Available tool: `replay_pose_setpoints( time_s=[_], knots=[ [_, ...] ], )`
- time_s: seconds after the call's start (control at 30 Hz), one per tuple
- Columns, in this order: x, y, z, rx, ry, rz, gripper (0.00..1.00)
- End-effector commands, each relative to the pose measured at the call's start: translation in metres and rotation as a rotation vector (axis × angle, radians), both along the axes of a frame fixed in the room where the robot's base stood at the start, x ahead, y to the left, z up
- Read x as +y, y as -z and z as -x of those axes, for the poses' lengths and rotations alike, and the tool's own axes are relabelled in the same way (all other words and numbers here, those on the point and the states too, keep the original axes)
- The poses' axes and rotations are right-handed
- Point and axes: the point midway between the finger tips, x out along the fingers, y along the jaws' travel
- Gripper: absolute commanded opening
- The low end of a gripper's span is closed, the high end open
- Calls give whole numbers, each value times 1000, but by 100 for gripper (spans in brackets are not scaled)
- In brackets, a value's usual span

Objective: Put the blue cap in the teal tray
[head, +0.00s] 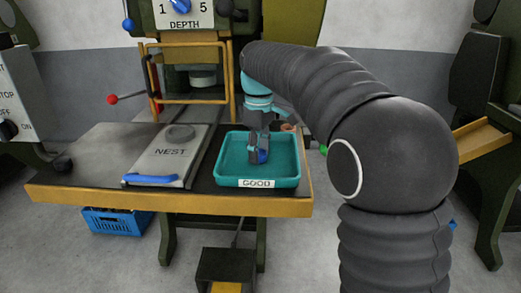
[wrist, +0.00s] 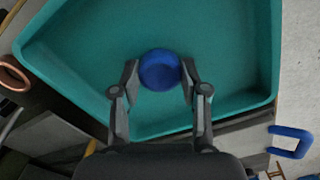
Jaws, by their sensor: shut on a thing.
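The blue cap (wrist: 160,71) is between my gripper's two fingers in the wrist view, and my gripper (wrist: 160,80) is shut on it. The teal tray (wrist: 60,45) lies under and around the cap. In the head view the teal tray (head: 285,182), labelled GOOD, sits on the bench to the right of the NEST plate. My gripper (head: 259,157) points down inside the tray's outline, with the blue cap (head: 263,157) at its fingertips. I cannot tell whether the cap touches the tray floor. No other thing shows in the tray.
The NEST plate (head: 168,152) with a blue handle (head: 150,180) lies left of the tray on the bench (head: 90,150). A press (head: 188,75) with a yellow guard stands behind. A copper ring (wrist: 14,76) lies just outside the tray. A blue crate (head: 113,221) is under the bench.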

Motion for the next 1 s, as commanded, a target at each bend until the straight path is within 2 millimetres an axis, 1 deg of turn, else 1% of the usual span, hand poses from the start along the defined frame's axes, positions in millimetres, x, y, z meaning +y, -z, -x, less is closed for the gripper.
replay_pose_setpoints(
  time_s=[0.17,0.2,0.27,0.57,0.67,0.77,0.87,1.0],
  knots=[
    [0,4,0,1,0,0,13],
    [0,3,0,0,0,0,54],
    [0,3,0,0,0,0,69],
    [0,3,0,0,0,0,69],
    [0,-2,0,-1,-1,0,69],
    [0,-14,0,-1,-1,0,69],
    [1,-32,-1,-3,-1,-1,69],
    [1,-62,-1,-3,-1,-1,69]
  ],
)
